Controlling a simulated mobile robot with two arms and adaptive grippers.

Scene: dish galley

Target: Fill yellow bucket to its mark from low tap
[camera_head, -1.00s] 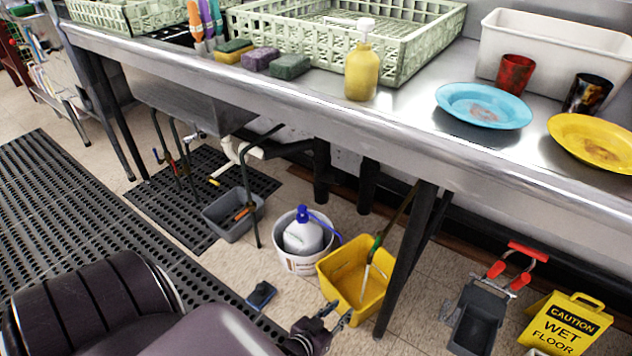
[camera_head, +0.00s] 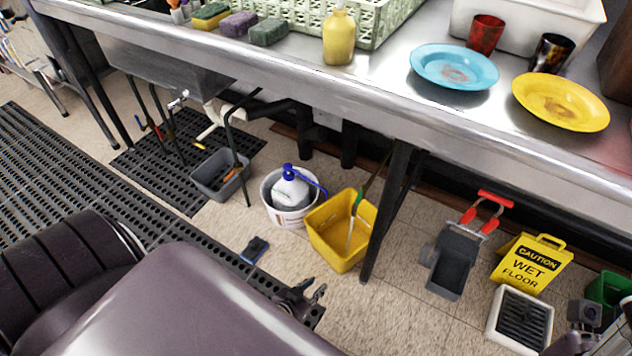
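The yellow bucket (camera_head: 330,252) stands on the tiled floor below the counter, beside a table leg. A long-handled brush (camera_head: 352,222) leans in it. No fill mark or water can be made out inside. A small metal tap (camera_head: 178,100) sits low under the sink, at the left. My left gripper (camera_head: 313,292) is in front of the bucket and apart from it, its fingers spread and nothing between them. Part of my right gripper (camera_head: 585,318) shows at the lower right edge; its fingers are not clear.
A white bucket (camera_head: 286,217) with a blue-capped jug stands left of the yellow one. A grey tub (camera_head: 212,178) is on the black mat. A dark table leg (camera_head: 385,215), a grey dustpan-like tool (camera_head: 455,262) and a wet floor sign (camera_head: 530,265) stand to the right.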

